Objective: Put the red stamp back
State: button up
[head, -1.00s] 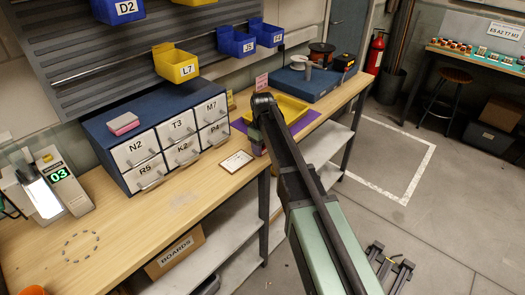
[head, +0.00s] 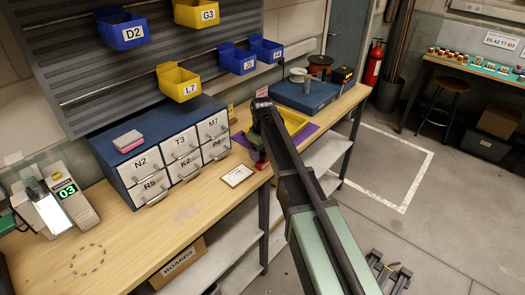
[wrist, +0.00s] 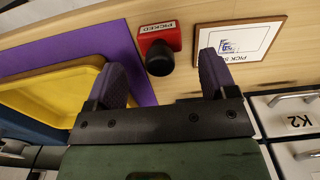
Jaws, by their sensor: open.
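The red stamp (wrist: 158,36) stands on the wooden bench in the wrist view, with a black knob (wrist: 160,58) and a label reading PICKED. My gripper (wrist: 163,72) is open and empty, with one dark finger on each side of the knob in the picture. Fingers and stamp look apart; the height between them is hard to judge. In the head view a bit of the red stamp (head: 262,165) shows below my gripper (head: 256,152), mostly hidden by it.
A framed card (wrist: 238,42) lies right of the stamp; it also shows in the head view (head: 237,175). A yellow tray (wrist: 50,92) on a purple mat (wrist: 60,48) lies left. White drawers, one marked K2 (wrist: 300,121), stand close by on the right.

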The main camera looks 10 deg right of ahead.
aim_at(262, 153)
notch_tip(262, 153, up, 8)
jog(key=p, duration=0.5)
jog(key=shift+f, duration=0.15)
jog(key=s+m, duration=0.7)
jog(key=s, duration=2)
jog(key=shift+s+f, duration=0.2)
jog(key=shift+s, duration=0.05)
